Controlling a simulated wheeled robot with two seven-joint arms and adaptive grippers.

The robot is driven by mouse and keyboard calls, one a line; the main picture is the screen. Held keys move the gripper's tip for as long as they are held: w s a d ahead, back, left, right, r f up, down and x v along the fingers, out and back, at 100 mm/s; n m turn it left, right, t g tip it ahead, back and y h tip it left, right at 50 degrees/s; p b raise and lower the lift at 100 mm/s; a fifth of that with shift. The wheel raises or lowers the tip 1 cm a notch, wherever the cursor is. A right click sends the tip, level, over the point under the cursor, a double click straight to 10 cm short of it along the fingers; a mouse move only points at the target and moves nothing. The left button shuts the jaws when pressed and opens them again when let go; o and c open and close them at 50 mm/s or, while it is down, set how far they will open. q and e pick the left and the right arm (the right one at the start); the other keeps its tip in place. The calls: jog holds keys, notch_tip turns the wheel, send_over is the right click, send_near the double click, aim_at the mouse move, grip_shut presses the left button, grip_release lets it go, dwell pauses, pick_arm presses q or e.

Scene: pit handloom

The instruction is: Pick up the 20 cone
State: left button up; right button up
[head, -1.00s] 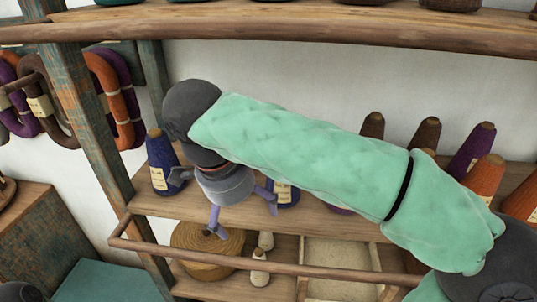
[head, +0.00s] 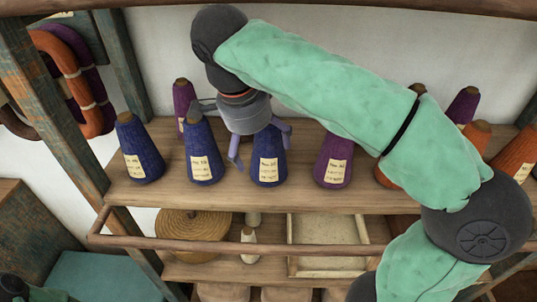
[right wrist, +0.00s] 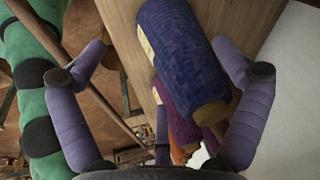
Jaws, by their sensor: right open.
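Three blue yarn cones stand upright on the wooden shelf in the head view: a left one (head: 140,150), a middle one (head: 202,155) and a right one (head: 268,165). Each has a cream label whose print is too small for me to read, so I cannot tell which is the 20 cone. My right gripper (head: 259,146) is open and empty at the upper part of the right blue cone, with a finger to each side. In the right wrist view a blue cone (right wrist: 180,55) lies between the spread fingers (right wrist: 165,72), apparently untouched. My left gripper is not in view.
Purple cones stand behind (head: 183,100) and to the right (head: 333,160), with orange ones (head: 515,155) farther right. A wooden rail (head: 240,243) runs along the front. A lower shelf holds a round coiled basket (head: 190,225) and a shallow tray (head: 325,262).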

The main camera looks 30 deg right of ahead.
aim_at(267, 136)
jog(key=d, duration=0.1)
jog(key=w+d, duration=0.1)
jog(key=shift+w+d, duration=0.2)
jog(key=shift+d, duration=0.2)
jog(key=shift+b+x, duration=0.6)
jog(key=shift+x, duration=0.65)
jog(key=shift+f, duration=0.25)
jog(key=shift+d, duration=0.1)
jog(key=c, duration=1.4)
